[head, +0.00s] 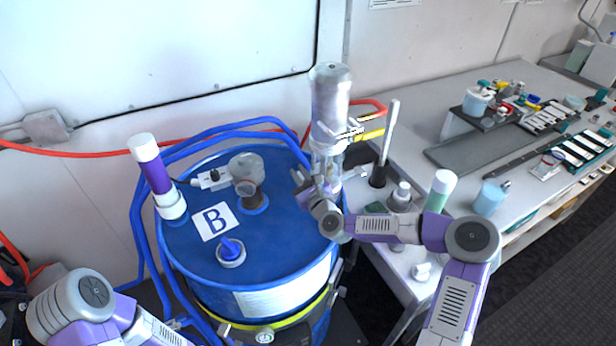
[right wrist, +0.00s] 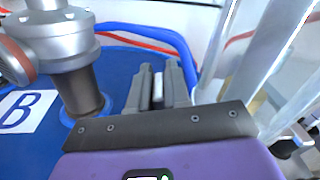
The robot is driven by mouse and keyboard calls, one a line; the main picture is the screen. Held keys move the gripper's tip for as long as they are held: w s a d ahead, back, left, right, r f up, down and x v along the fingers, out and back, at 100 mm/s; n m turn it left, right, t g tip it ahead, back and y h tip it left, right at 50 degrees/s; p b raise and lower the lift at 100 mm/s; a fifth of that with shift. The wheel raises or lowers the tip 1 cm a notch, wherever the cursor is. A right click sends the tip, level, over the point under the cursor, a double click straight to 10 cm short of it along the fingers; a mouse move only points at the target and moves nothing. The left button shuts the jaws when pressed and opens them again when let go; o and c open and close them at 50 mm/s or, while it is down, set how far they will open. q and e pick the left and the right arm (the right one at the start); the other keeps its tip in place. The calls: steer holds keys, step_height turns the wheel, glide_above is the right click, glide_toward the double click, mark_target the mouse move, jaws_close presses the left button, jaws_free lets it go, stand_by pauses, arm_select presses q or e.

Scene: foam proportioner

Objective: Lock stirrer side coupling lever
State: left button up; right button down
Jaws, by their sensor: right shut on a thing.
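The stirrer (head: 330,98) is an upright grey metal cylinder over a clear lower section, standing at the right side of the blue drum (head: 282,246). My right gripper (head: 305,184) is at the foot of that clear section, above the drum lid. In the right wrist view its two dark fingers (right wrist: 160,86) are closed on a small pale grey piece, which looks like the coupling lever (right wrist: 157,88). Most of the lever is hidden between the fingers, so its angle cannot be told. My left arm shows at the lower left, but its gripper is out of view.
A grey metal fitting (head: 248,170) stands on the lid, close left of the right gripper. A purple, white-capped cylinder (head: 153,173) and a blue plug (head: 231,250) are also on the lid. Blue hoses (head: 235,125) loop behind the drum. A crowded bench (head: 420,115) stands at right.

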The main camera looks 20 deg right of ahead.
steer(key=c, duration=1.2)
jaws_free()
steer(key=shift+o, duration=0.2)
steer(key=shift+d, duration=0.15)
